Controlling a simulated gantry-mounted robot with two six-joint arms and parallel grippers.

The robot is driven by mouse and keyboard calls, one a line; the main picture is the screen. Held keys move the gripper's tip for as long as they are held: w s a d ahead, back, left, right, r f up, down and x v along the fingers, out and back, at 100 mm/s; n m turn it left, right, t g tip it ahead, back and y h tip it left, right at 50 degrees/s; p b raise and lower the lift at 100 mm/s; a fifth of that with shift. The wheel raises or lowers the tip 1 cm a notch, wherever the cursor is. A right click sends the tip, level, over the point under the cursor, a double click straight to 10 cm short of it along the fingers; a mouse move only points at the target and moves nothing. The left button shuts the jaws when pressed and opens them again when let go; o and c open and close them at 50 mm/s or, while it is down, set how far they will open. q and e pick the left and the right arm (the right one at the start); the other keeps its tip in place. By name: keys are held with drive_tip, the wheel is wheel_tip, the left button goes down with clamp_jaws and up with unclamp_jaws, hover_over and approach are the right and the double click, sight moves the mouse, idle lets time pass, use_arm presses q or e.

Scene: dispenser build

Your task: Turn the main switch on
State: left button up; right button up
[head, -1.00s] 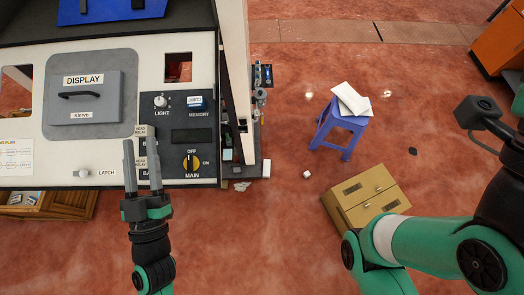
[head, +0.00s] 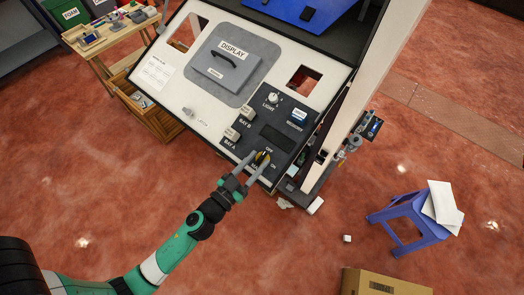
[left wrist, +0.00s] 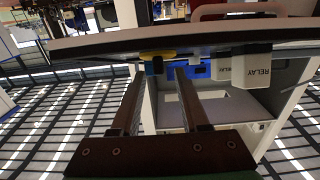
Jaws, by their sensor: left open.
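The main switch (head: 263,157) is a yellow round knob with a dark handle at the bottom of the dark control panel (head: 262,118). Its OFF label is above it and its ON label is beside it. My left gripper (head: 256,161) is open, with its two fingertips at the knob, one on each side in the head view. In the left wrist view, the yellow knob (left wrist: 158,56) shows just beyond and between the fingertips (left wrist: 158,75). Contact and the handle's exact direction cannot be told. My right gripper is out of view.
Bay A and Bay B relay blocks (head: 239,124) sit left of the knob. The light knob (head: 275,98) and memory block (head: 299,117) are above. The display door (head: 226,65) is shut. A blue stool (head: 405,213) and cardboard box (head: 385,284) stand right on open floor.

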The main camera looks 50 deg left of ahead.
use_arm(q)
drive_tip(key=shift+w+a, duration=0.15)
drive_tip(key=shift+w, duration=0.6)
drive_tip(key=shift+w+a, duration=0.1)
drive_tip(key=shift+w, duration=0.6)
drive_tip(key=shift+c, duration=0.3)
clamp_jaws()
